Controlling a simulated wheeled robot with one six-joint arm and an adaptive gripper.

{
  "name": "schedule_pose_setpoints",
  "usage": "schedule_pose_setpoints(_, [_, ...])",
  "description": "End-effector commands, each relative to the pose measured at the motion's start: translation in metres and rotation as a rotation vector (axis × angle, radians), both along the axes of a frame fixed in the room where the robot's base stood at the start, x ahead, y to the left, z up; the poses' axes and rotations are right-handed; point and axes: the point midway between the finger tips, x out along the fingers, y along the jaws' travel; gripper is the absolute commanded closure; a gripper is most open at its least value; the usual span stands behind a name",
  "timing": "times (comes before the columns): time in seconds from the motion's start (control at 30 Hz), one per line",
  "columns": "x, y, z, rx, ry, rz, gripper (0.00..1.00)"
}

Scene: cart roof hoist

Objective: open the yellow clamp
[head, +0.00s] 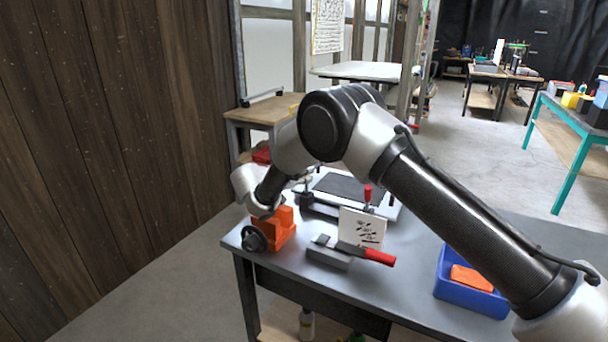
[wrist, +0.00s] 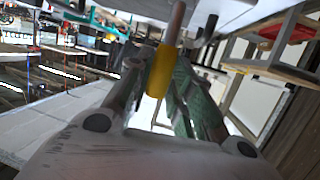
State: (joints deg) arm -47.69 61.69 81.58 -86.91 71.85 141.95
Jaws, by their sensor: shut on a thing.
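In the wrist view, the yellow handle (wrist: 160,73) of a clamp sits between the two fingers of my gripper (wrist: 164,84), which is shut on it. A bare metal rod (wrist: 177,22) runs on from the handle toward the top of the picture. In the head view, my arm hides the yellow clamp and my fingertips, near the left end of a plate with a dark panel (head: 350,188). A second clamp with an upright red handle (head: 368,192) stands at the front right of that plate.
The grey bench (head: 415,240) holds an orange block (head: 286,228) with a black wheel (head: 254,239), a grey block with a red-handled tool (head: 375,256), a small white card (head: 362,227) and a blue bin (head: 470,297) with an orange piece inside. A wooden wall (head: 110,120) rises at left.

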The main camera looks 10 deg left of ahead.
Motion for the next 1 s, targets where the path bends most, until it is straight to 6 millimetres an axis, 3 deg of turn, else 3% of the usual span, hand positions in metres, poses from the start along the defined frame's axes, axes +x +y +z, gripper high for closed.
schedule_pose_setpoints(0.03, [0.000, 0.000, 0.000, 0.000, 0.000, 0.001, 1.00])
schedule_pose_setpoints(0.07, [0.000, 0.000, 0.000, 0.000, 0.000, 0.001, 0.72])
schedule_pose_setpoints(0.17, [0.000, 0.000, 0.000, 0.000, 0.000, 0.000, 0.56])
schedule_pose_setpoints(0.57, [-0.005, 0.004, 0.002, -0.001, 0.000, 0.001, 0.56])
schedule_pose_setpoints(1.0, [-0.076, 0.051, 0.027, 0.000, 0.000, 0.002, 0.56])
